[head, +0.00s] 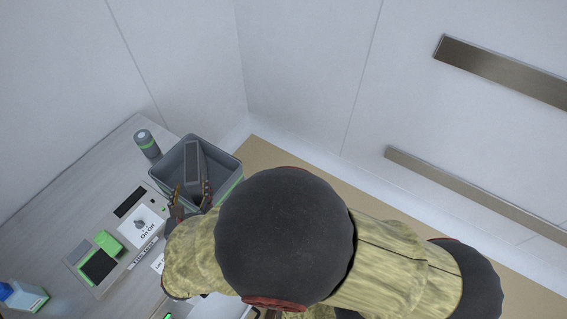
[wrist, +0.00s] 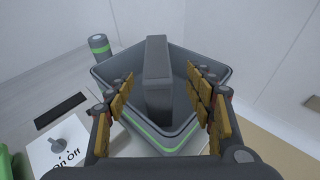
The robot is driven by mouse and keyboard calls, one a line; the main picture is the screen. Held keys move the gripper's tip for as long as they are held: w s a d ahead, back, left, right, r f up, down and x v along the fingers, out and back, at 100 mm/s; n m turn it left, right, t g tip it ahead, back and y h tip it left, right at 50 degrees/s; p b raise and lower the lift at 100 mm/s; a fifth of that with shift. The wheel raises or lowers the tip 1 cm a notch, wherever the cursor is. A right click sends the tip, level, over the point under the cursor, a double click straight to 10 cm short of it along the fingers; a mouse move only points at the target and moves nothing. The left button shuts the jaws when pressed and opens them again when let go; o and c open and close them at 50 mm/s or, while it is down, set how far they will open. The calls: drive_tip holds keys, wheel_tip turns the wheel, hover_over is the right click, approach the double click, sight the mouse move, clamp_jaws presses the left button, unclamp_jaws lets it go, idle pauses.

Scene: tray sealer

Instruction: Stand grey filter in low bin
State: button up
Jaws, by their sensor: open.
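The grey filter (wrist: 158,80) is a dark grey block standing upright inside the low bin (wrist: 205,132). The bin is grey with a green stripe and stands at the end of the counter. In the head view the filter (head: 194,165) shows inside the bin (head: 228,160), its lower part hidden. My gripper (wrist: 162,90) is open, with one yellow-padded finger on each side of the filter. Gaps show between the fingers and the filter in the wrist view. My arm hides much of the gripper (head: 190,187) in the head view.
A grey cylinder with a green band (head: 147,144) stands beside the bin. A control panel with an On/Off knob (head: 139,226) lies to the left on the counter (head: 70,190). A blue and white box (head: 27,297) is at lower left. White walls rise behind.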

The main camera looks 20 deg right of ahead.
drive_tip(key=s+d+r+m+g+h, duration=0.1)
drive_tip(key=d+r+m+g+h, duration=0.15)
drive_tip(key=d+m, duration=0.5)
drive_tip(key=s+d+r+m+g+h, duration=0.1)
drive_tip(key=s+d+r+m+g, duration=0.2)
drive_tip(key=d, duration=0.7)
drive_tip(key=d+r+m+g+h, duration=0.2)
drive_tip(key=d+r+m+g, duration=0.15)
drive_tip(key=d+m, duration=0.45)
drive_tip(key=s+d+r+m+y, duration=0.3)
drive_tip(key=s+r+m+y, duration=0.4)
drive_tip(key=s+m, duration=0.5)
wheel_tip(320, 180, up, 3)
drive_tip(key=m, duration=0.3)
drive_tip(key=shift+f+m+y, duration=0.15)
drive_tip(key=shift+m+y, duration=0.2)
